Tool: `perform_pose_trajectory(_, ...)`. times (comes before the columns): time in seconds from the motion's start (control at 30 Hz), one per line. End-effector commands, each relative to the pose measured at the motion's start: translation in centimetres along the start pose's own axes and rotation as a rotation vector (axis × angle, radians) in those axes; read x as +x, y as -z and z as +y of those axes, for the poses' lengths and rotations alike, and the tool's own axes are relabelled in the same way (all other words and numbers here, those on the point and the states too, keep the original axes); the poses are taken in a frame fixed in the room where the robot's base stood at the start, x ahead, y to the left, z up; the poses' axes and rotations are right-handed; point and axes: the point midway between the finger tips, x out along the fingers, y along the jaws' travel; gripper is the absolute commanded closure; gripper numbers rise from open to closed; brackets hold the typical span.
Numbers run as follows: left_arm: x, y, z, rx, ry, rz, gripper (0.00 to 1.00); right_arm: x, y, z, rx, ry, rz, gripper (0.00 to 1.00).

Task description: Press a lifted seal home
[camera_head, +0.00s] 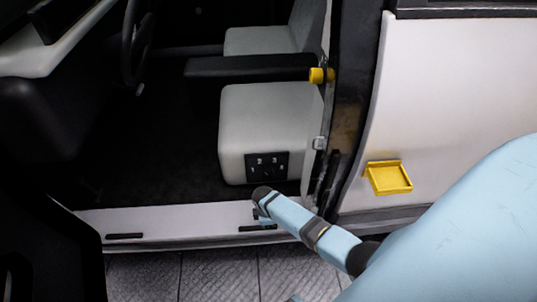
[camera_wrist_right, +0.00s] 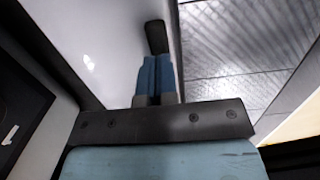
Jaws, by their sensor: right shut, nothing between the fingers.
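The white door sill (camera_head: 185,220) carries two short black strips, a left one (camera_head: 124,236) and a right one (camera_head: 258,228). I cannot tell which strip, if either, is the lifted seal. My right gripper (camera_head: 261,213) is over the sill at the right strip, partly hidden by my own wrist. In the right wrist view its blue fingers (camera_wrist_right: 156,62) are together, empty, pointing at a black strip (camera_wrist_right: 156,37) on the white sill. The fingertips overlap the strip's near end in that view; contact is unclear. My left gripper is not in view.
Behind the sill are a dark floor (camera_head: 150,170), a grey seat base with a black socket panel (camera_head: 267,167), and an armrest. The door pillar (camera_head: 349,110) stands right, with a yellow tray (camera_head: 390,178) on the white body panel. Grey tiles (camera_head: 215,277) lie in front.

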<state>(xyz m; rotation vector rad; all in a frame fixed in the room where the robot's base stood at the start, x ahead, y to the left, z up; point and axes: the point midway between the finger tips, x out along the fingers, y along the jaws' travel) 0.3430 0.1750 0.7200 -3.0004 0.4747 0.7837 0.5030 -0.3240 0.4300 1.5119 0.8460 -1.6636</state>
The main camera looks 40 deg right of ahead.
Motion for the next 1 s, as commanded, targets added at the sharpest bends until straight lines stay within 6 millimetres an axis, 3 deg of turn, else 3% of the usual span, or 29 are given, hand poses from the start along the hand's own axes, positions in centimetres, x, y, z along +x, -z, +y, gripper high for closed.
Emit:
perform_pose_trajectory(0.23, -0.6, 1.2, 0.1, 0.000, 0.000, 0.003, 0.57, -1.0, -0.1, 0.0, 0.000, 0.000, 0.000, 1.00)
perform_pose_trajectory(0.5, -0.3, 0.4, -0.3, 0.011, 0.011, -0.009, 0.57, -1.0, -0.1, 0.0, 0.000, 0.000, 0.000, 1.00)
perform_pose_trajectory(0.83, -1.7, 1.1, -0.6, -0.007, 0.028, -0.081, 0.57, -6.7, -0.6, -0.4, 0.004, -0.002, 0.001, 1.00)
perform_pose_trajectory(1.0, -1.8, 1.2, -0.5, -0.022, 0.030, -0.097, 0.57, -10.6, -0.9, -0.4, 0.002, -0.003, 0.001, 1.00)
